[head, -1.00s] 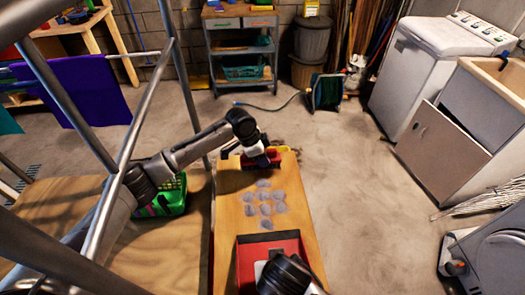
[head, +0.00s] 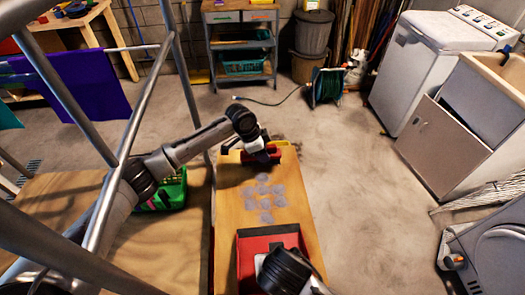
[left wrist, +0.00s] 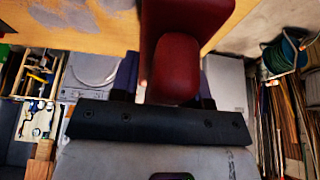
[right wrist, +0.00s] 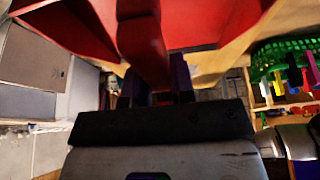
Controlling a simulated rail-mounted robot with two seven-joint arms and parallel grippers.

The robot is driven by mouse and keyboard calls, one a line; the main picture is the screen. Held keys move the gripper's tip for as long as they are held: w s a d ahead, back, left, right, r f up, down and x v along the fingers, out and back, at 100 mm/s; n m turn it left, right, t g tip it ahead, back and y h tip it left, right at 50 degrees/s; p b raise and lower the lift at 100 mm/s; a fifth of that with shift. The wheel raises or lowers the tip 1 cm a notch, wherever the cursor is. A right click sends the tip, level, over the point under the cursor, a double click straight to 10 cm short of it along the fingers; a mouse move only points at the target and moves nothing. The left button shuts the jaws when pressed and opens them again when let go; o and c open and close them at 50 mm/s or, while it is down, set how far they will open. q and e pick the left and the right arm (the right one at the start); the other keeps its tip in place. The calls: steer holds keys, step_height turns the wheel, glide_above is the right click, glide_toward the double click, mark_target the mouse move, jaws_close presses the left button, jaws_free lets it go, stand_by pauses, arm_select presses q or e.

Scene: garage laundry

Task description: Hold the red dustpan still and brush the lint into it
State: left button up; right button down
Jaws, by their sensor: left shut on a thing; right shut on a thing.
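Several grey lint clumps (head: 264,190) lie on the wooden bench top, between the brush and the dustpan. The red dustpan (head: 253,246) lies at the near end of the bench, and its red wall also shows in the right wrist view (right wrist: 60,22). My right gripper (right wrist: 158,92) is shut on the dustpan's red handle (right wrist: 143,45). My left gripper (head: 261,150) is at the bench's far end, shut on the red handle (left wrist: 175,62) of a brush (head: 262,157). The brush is beyond the lint; its bristles are hidden, and I cannot tell if they touch the bench.
A green basket (head: 172,190) stands left of the bench top (head: 231,217). Metal bars cross the left side. A white washing machine (head: 418,75) and a sink cabinet (head: 440,145) stand at the right. The floor right of the bench is clear.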

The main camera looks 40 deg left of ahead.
arm_select(q)
steer(key=shift+f, duration=0.85)
steer(key=shift+s+d, duration=7.6)
steer(key=shift+d, duration=0.05)
steer(key=shift+s+d, duration=0.3)
steer(key=shift+s, duration=0.05)
steer(key=shift+c, duration=1.1)
steer(key=shift+w+a, duration=0.15)
steer(key=shift+w+a+r, duration=0.2)
steer(key=shift+w+a, duration=0.35)
jaws_close()
